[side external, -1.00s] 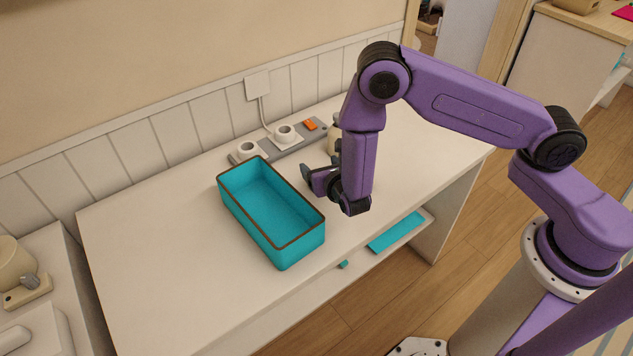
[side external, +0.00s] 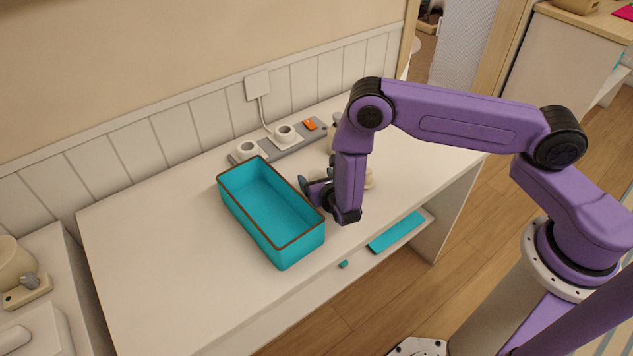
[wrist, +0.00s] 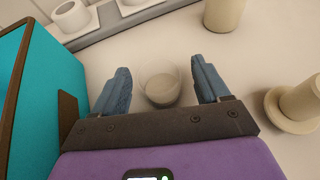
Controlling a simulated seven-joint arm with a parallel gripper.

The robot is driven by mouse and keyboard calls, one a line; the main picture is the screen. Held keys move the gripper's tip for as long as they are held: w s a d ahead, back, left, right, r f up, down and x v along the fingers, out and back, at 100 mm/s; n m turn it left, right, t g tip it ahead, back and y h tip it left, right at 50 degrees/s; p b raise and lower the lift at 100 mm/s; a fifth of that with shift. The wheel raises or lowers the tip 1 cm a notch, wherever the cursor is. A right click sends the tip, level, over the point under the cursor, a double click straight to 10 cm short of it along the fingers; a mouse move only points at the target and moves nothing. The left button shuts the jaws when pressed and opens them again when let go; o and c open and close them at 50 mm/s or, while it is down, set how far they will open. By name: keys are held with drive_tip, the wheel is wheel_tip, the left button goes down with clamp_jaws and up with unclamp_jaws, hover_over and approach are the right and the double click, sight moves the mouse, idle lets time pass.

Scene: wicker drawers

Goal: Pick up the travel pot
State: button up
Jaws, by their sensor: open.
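A small, see-through round pot (wrist: 160,84) with greyish contents stands upright on the table in the wrist view. It seems to be the travel pot, though no label shows. My gripper (wrist: 162,82) is open, with one blue-grey finger on each side of the pot and a gap on both sides. In the side external view my gripper (side external: 316,182) is low over the table, just right of the teal basket. The pot cannot be made out there, behind the gripper and wrist.
The teal basket (side external: 283,245) stands close left of my gripper. A beige object with a round base (wrist: 298,104) is close on the right, and a beige cylinder (wrist: 223,13) is farther back. A grey power strip (side external: 300,142) lies along the wall. The table's left part is clear.

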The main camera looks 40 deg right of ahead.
drive_tip(key=c, duration=1)
drive_tip(key=shift+c, duration=0.3)
drive_tip(key=shift+r, duration=0.15)
